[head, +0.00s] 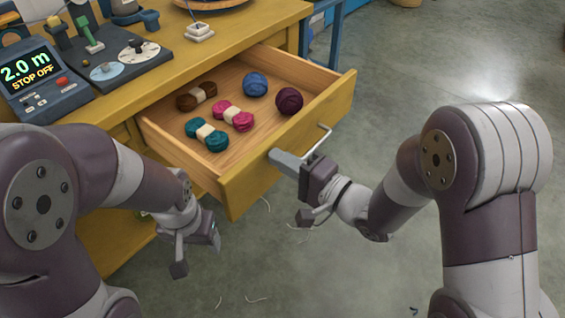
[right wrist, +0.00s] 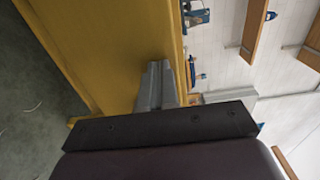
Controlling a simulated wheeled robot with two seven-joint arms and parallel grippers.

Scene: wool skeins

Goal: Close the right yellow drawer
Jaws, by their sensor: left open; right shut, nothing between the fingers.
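The yellow drawer (head: 245,192) is pulled well out of the yellow workbench. Its wooden inside holds several wool skeins and balls: brown (head: 196,96), pink (head: 233,115), teal (head: 207,134), blue (head: 255,84) and dark purple (head: 289,101). A metal bar handle (head: 320,137) is on its front. My right gripper (head: 284,160) is shut and empty, its fingertips at the drawer front left of the handle. The right wrist view shows the shut fingers (right wrist: 155,86) against or very near the yellow front (right wrist: 105,45); contact is unclear. My left gripper (head: 197,254) is open and empty, low, left of the drawer.
The workbench top (head: 170,62) carries a display box (head: 42,82) reading "2.0 m STOP OFF" and a dark board with discs (head: 123,60). Loose yarn scraps (head: 257,299) lie on the grey floor. The floor right of the drawer looks clear.

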